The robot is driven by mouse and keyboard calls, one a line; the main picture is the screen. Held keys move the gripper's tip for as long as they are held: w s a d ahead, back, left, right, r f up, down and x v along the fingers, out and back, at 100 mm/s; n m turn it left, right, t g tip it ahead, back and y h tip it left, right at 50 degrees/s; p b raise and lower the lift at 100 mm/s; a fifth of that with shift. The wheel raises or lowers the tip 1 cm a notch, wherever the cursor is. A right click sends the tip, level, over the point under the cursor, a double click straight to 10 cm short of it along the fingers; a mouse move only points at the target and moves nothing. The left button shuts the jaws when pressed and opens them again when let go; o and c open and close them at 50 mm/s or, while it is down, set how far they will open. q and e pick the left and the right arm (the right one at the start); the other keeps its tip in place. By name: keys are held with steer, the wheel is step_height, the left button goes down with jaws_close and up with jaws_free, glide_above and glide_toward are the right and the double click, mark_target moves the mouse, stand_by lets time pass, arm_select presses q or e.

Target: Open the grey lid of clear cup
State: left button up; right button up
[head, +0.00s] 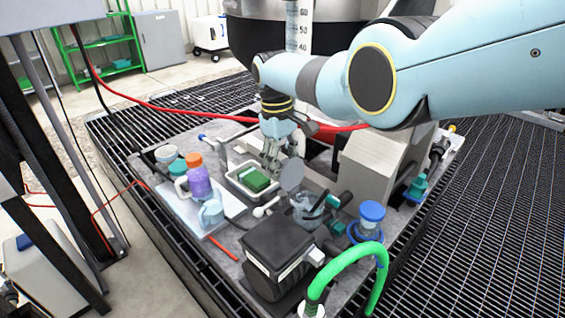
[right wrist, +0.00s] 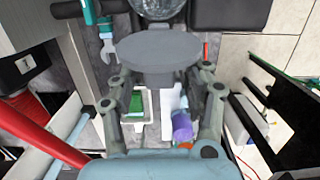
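The clear cup (head: 307,210) stands on the grey work surface near the middle of the head view. Its round grey lid (head: 291,175) is raised and steeply tilted at the cup's far-left side, so the cup's mouth is uncovered. My right gripper (head: 274,165) points down just left of and behind the lid. In the right wrist view my right gripper's fingers (right wrist: 160,82) are wide apart, with the lid (right wrist: 160,47) across the gap near their tips; contact cannot be told. The cup (right wrist: 158,8) is partly cut off at the top. My left gripper is not in view.
A white tray (head: 236,179) with a green block (head: 255,180) lies beside my gripper. A purple bottle (head: 199,183) stands left. A black box (head: 275,255) is in front of the cup, and a blue-capped jar (head: 369,219) stands right. A red hose (head: 190,111) runs behind.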

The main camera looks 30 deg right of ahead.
steer(key=shift+r, duration=0.1)
step_height(320, 180, up, 12)
steer(key=w, duration=0.1)
steer(key=shift+a, duration=0.25)
steer(key=shift+w+f, duration=0.1)
steer(key=shift+f, duration=0.1)
stand_by(0.3)
